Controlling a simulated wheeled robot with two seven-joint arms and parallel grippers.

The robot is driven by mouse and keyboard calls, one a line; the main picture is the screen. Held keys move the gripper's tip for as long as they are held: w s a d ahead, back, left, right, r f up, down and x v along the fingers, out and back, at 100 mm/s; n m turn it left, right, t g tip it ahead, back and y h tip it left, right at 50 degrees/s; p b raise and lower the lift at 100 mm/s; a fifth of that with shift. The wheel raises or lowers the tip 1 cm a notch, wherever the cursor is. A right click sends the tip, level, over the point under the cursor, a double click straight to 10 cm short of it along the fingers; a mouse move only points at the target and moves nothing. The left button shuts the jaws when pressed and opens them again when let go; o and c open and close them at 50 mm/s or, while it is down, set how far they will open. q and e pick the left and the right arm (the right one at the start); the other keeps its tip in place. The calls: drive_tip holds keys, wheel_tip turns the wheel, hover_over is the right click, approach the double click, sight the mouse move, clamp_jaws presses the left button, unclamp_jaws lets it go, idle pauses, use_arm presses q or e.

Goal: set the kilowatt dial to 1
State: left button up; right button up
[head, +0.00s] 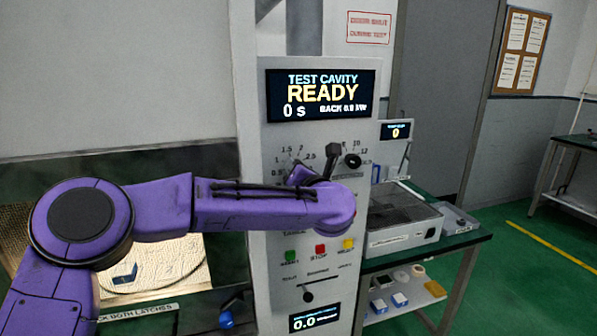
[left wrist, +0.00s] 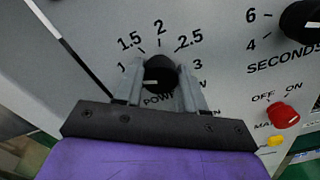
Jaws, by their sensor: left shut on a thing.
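The kilowatt dial (left wrist: 160,72) is a black round knob on the grey panel, with 1, 1.5, 2, 2.5 and 3 printed around it in the left wrist view. A small pale mark shows on the lower left of its face; I cannot tell exactly which number it points at. My left gripper (left wrist: 160,84) is shut on the dial, one grey finger on each side. In the head view my purple left arm covers most of the dial, and its scale shows above the arm. My right gripper is not in view.
The display (head: 320,95) reads READY and 0 s. The black seconds knob (left wrist: 302,20) is right of the dial, with a red knob (left wrist: 284,115) below it. Green, red and yellow buttons (head: 320,250) sit under my arm. A bench (head: 470,240) with equipment stands right.

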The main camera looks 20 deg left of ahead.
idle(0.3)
use_arm(q)
drive_tip(key=o, duration=1.1)
drive_tip(key=b+v, duration=0.4)
drive_tip(key=v, duration=0.6)
drive_tip(key=shift+s+d, duration=0.25)
